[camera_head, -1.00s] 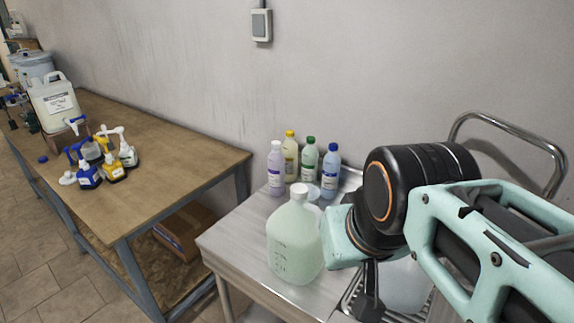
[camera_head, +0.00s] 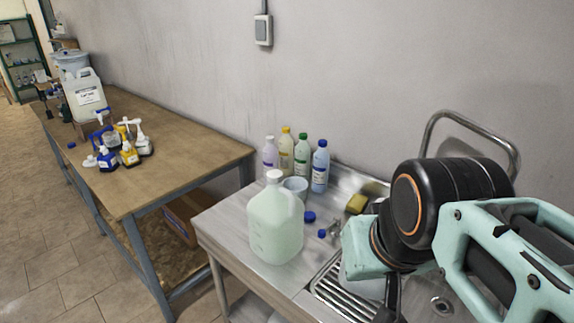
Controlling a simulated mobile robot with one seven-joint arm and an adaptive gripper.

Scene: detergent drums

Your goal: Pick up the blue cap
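A blue cap (camera_head: 309,216) lies on the steel sink counter (camera_head: 225,226), just right of the pale green jug (camera_head: 275,225). A smaller blue piece (camera_head: 321,233) is close by, beside a metal fitting; I cannot tell whether it is a cap or a tap knob. Another small blue cap-like piece (camera_head: 71,145) lies on the wooden table at the left. My gripper (camera_head: 388,305) hangs over the sink side, right of and apart from the blue caps. Its dark fingers are mostly hidden by my wrist and cut off by the frame's lower edge.
Several bottles (camera_head: 302,157) and a pale cup (camera_head: 295,186) stand behind the jug. A yellow sponge (camera_head: 357,203) lies near the wall. A metal drain grate (camera_head: 334,291) is in front. The wooden table (camera_head: 180,165) holds spray bottles and containers.

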